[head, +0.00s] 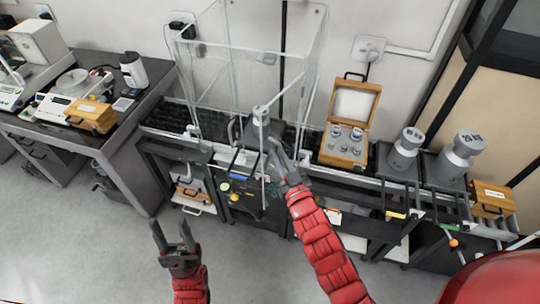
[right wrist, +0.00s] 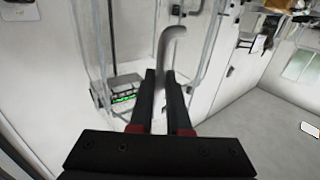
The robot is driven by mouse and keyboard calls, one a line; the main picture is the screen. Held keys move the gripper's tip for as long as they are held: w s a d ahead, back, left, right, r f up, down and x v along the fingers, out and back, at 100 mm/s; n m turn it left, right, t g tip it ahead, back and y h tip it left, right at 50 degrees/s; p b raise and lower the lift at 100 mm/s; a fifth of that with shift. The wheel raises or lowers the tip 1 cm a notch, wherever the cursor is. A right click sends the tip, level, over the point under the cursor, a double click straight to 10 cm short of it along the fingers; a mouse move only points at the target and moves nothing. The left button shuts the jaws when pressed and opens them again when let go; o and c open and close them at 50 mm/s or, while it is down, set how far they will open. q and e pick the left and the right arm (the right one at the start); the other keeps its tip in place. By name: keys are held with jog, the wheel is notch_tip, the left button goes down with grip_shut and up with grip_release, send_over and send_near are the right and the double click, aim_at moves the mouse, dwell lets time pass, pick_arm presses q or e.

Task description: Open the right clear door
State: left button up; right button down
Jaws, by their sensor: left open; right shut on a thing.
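A tall clear enclosure (head: 212,62) with thin pale frame edges stands on the middle table. Its right clear door is hard to make out against the frame, and I cannot tell how far it stands open. My right gripper (head: 277,155) is at the enclosure's front right, shut on a grey curved door handle (right wrist: 170,40). In the right wrist view the two black fingers (right wrist: 160,85) close around the handle's lower part, and its hooked top rises above them. My left gripper (head: 171,238) is open and empty, low in front of the table, apart from the enclosure.
An open wooden weight box (head: 345,143) stands right of the enclosure, close to my right arm. Two grey metal weights (head: 405,150) (head: 458,152) stand further right. A side table (head: 75,130) at the left holds instruments. The floor in front is clear.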

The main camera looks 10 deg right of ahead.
jog(key=shift+s+d, duration=0.25)
jog(key=shift+d, duration=0.35)
jog(key=shift+s+d, duration=0.25)
jog(key=shift+d, duration=0.3)
jog(key=c, duration=1.2)
grip_release()
jog(key=shift+c, duration=0.2)
jog(key=shift+o, duration=0.4)
jog(key=shift+w, duration=0.15)
